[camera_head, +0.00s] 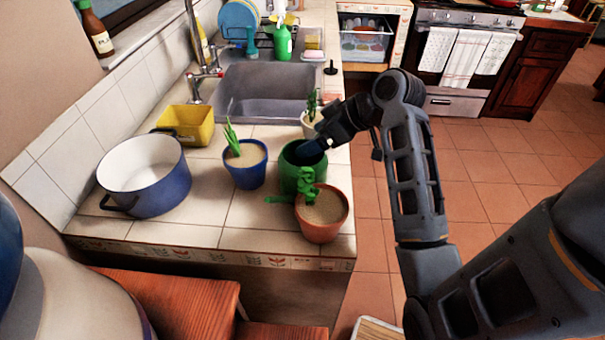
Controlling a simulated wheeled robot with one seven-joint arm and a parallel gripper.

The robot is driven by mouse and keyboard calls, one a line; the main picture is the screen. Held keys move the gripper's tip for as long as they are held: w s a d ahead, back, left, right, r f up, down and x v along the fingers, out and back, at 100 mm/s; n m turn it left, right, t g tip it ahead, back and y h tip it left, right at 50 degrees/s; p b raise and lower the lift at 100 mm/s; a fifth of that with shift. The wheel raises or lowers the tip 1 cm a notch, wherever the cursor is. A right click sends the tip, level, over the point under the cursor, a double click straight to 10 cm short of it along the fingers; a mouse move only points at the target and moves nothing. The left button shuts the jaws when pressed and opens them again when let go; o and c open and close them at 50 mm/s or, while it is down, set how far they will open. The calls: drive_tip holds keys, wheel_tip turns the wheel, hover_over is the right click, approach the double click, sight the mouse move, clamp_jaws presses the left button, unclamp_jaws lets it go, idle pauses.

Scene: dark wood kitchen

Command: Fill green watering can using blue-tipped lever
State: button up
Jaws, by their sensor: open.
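The green watering can (290,178) stands on the tiled counter near its right front corner, among potted plants. My gripper (311,149) is open at the can's top opening, and its fingertips look to be at or inside the rim. I cannot tell whether they touch the can. The faucet (192,38) rises at the left side of the sink (262,84), behind the can. Small levers (208,73) show at its base. The blue tip is too small to make out clearly.
A terracotta pot (322,223) stands in front of the can, a blue pot (245,174) left of it, and a white pot (309,124) behind. A blue cooking pot (160,196) and yellow container (190,125) stand further left. The floor (490,165) is clear on the right.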

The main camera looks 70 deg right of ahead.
drive_tip(key=c, duration=1.6)
